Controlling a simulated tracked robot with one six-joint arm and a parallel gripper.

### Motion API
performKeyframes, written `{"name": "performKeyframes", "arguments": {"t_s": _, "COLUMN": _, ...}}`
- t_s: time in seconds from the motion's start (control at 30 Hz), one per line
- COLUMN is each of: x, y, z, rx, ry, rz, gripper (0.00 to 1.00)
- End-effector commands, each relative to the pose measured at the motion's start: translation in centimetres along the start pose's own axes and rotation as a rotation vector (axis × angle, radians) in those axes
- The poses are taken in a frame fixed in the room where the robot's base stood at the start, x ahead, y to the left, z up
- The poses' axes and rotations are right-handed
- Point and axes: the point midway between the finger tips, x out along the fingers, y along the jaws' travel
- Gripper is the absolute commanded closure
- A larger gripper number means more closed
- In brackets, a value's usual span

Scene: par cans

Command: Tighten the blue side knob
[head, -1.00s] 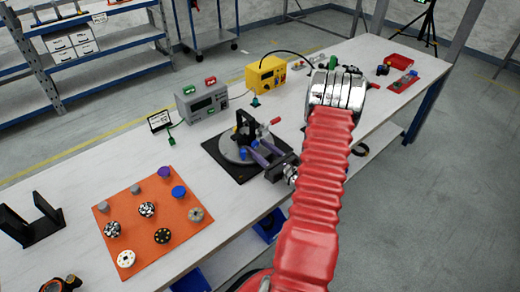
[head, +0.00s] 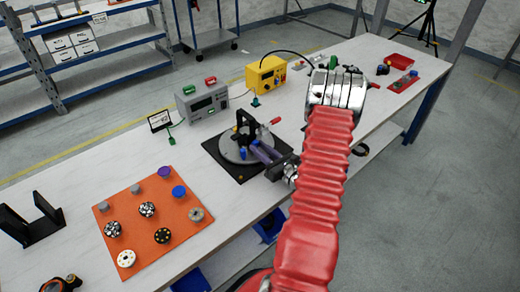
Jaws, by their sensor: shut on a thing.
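A round grey plate (head: 231,149) with a black upright bracket (head: 241,122) stands on a black square mat (head: 215,160). A red-tipped handle (head: 275,121) sticks out at its right. A small blue part (head: 255,143), seemingly the side knob, shows at the bracket's lower right, mostly hidden by my fingers. My gripper (head: 258,151) reaches in from the lower right, its purple-grey fingers shut on the blue knob. The contact itself is too small to see clearly.
An orange mat (head: 140,252) with several knobs and discs lies at the left front. A grey meter (head: 203,101) and a yellow power box (head: 266,75) stand behind the plate. A black bracket (head: 32,222) stands at far left.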

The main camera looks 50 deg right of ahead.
Motion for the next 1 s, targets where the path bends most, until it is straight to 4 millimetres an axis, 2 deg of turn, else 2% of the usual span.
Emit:
{"name": "performKeyframes", "arguments": {"t_s": 0.27, "x": -0.01, "y": 0.01, "z": -0.01, "rx": 0.144, "ry": 0.0, "rz": -0.001, "gripper": 0.99}}
{"name": "performKeyframes", "arguments": {"t_s": 0.6, "x": -0.02, "y": 0.0, "z": -0.01, "rx": 0.157, "ry": 0.0, "rz": -0.001, "gripper": 0.99}}
{"name": "performKeyframes", "arguments": {"t_s": 0.63, "x": -0.02, "y": -0.01, "z": -0.01, "rx": 0.157, "ry": 0.0, "rz": -0.001, "gripper": 0.74}}
{"name": "performKeyframes", "arguments": {"t_s": 0.87, "x": -0.01, "y": 0.01, "z": -0.01, "rx": 0.156, "ry": 0.0, "rz": -0.001, "gripper": 0.58}}
{"name": "performKeyframes", "arguments": {"t_s": 1.0, "x": -0.01, "y": 0.01, "z": -0.01, "rx": 0.156, "ry": 0.0, "rz": 0.0, "gripper": 0.57}}
